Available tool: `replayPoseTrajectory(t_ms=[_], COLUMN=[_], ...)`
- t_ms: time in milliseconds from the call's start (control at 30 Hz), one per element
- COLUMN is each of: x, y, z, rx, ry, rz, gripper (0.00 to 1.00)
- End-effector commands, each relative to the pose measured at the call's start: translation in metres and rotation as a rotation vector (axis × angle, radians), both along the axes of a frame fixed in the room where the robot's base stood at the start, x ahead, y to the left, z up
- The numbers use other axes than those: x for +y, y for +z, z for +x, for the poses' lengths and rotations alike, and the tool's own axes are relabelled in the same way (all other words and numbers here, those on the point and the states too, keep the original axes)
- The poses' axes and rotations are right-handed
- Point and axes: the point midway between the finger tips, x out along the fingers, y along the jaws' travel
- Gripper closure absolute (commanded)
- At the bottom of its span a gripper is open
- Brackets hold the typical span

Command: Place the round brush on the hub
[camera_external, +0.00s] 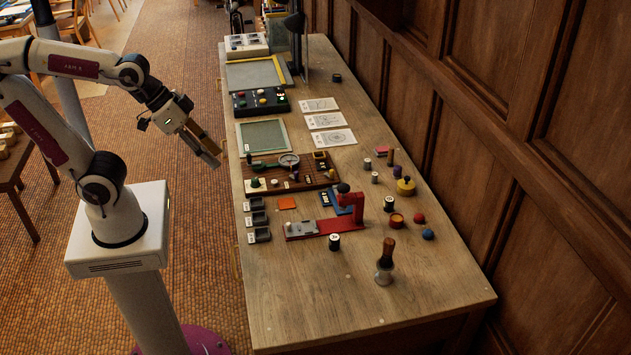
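A brush (385,262) with a brown wooden handle and a pale round base stands upright near the front right of the table; it looks like the round brush. I cannot tell for sure which thing is the hub. A round grey disc (289,160) on the brown ribbed board is one round seat-like part in view. My gripper (215,156) is in the air by the table's left edge, far from the brush. Its two fingers point down and right and look apart, with nothing seen between them.
A red stand (325,227) with a blue part sits mid-table. Small black trays (257,219) line the left edge. A yellow-topped round pot (406,186), a red ball (419,218) and a blue ball (428,234) lie at the right. The table's front (320,300) is clear.

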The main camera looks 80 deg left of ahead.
Motion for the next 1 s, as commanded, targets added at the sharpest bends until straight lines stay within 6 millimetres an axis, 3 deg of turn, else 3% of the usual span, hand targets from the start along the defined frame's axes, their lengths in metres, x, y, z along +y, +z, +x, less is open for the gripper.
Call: replayPoseTrajectory(t_ms=[200,400,1000], x=[0.029,0.04,0.042], y=[-0.004,-0.008,-0.009], z=[-0.048,-0.071,-0.074], rx=[0.059,0.093,0.098], ry=[0.051,0.077,0.08], rz=[0.052,0.078,0.081], gripper=[0.64,0.64,0.64])
